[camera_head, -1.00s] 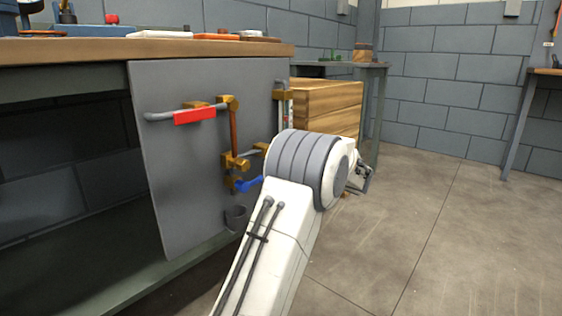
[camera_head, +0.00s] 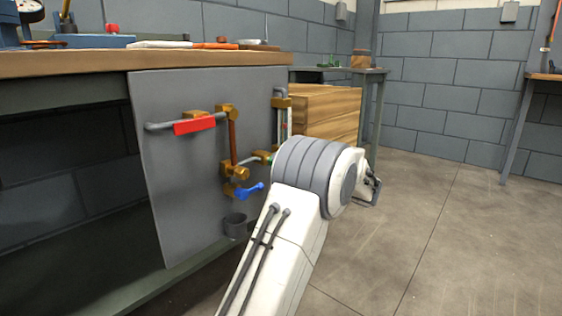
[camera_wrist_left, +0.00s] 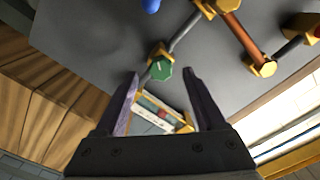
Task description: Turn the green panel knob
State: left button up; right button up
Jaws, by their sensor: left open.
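The green panel knob (camera_wrist_left: 161,69) is a small faceted knob on a brass fitting on the grey panel (camera_head: 185,165). In the left wrist view it shows between the tips of my left gripper (camera_wrist_left: 160,74), whose two fingers are spread with nothing held. The knob looks beyond the fingertips; I cannot tell how far, and I see no contact. In the head view my left arm covers most of the knob's area, and part of my left gripper (camera_head: 372,188) shows past the wrist. My right gripper is in neither view.
The panel also carries a red handle (camera_head: 194,126), a copper pipe (camera_head: 233,135), a blue lever (camera_head: 250,191) and a dark cup (camera_head: 235,226). A wooden drawer unit (camera_head: 330,112) stands behind my arm. The floor (camera_head: 450,230) at right is clear.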

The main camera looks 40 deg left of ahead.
pick_arm(q)
jog(key=d+p, duration=0.3)
jog(key=d, duration=0.5)
jog(key=shift+s, duration=0.3)
jog(key=s+d+r+m+g+h+p, duration=0.1)
jog(key=s+d+r+m+h+p, duration=0.2)
jog(key=s+d+m+h+p, duration=0.45)
jog(key=s+d+r+m+h+p, duration=0.4)
jog(key=s+d+p, duration=0.4)
jog(key=s+d, duration=0.6)
jog(key=s+d+r+m+g+h+p, duration=0.1)
jog(key=s+d+r+m+h+p, duration=0.25)
jog(key=s+d+h+p, duration=0.75)
notch_tip(320, 180, up, 36)
jog(key=s+a+y+p, duration=0.2)
jog(key=y+p, duration=0.1)
jog(key=p, duration=3)
jog(key=shift+s+a, duration=0.3)
jog(key=shift+a, duration=0.1)
jog(key=shift+y, duration=0.25)
